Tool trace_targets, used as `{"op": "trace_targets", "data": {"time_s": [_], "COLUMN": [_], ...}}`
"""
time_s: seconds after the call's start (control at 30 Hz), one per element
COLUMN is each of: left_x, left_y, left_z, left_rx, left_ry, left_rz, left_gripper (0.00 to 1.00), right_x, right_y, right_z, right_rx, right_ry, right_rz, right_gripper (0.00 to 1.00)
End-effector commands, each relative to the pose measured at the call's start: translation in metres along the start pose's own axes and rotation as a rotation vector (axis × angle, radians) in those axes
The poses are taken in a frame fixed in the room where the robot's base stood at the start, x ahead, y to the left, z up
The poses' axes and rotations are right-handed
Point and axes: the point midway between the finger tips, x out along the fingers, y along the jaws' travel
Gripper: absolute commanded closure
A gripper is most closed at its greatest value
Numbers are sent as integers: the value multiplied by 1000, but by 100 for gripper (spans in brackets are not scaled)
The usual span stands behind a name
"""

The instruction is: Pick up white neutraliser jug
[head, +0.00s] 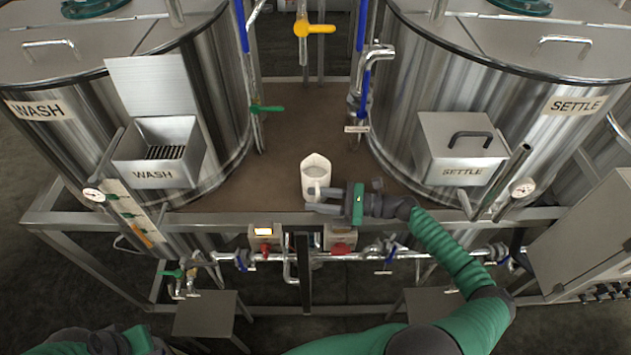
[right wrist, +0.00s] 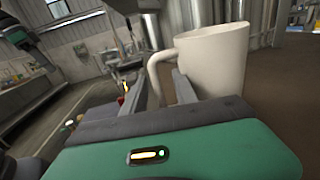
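The white neutraliser jug (head: 316,175) stands upright on the brown deck between the two tanks, near its front edge. In the right wrist view the jug (right wrist: 215,62) is large and close, with its handle on the near left side. My right gripper (head: 316,199) is at the handle, coming from the front right. Its fingers (right wrist: 168,90) are apart, one on each side of the handle, with a gap showing beside it. My left gripper (head: 112,342) is low at the bottom left, away from the jug; its fingers are not clear.
The WASH tank (head: 215,110) stands left and the SETTLE tank (head: 395,120) right, each with a front box. Pipes with blue and green valves rise behind the jug. A metal rail (head: 210,218) runs along the deck's front. The deck behind the jug is clear.

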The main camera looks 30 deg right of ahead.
Motion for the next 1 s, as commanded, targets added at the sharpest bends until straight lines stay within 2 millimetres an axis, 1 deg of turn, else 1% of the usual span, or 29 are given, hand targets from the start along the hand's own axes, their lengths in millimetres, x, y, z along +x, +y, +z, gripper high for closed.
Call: {"op": "trace_targets", "data": {"time_s": [0.03,0.07,0.3,1.0], "left_x": [1,1,1,1], "left_y": [0,0,0,0], "left_z": [0,0,0,0], "left_rx": [0,0,0,0], "left_ry": [0,0,0,0], "left_rz": [0,0,0,0], "left_gripper": [64,64,64,64], "right_x": [0,-1,-1,-2], "right_y": [0,0,0,-1], "right_z": [-1,-1,-1,-2], "right_rx": [0,0,1,1], "right_ry": [1,1,0,2], "right_rz": [1,1,1,0], "right_gripper": [65,68,99,100]}}
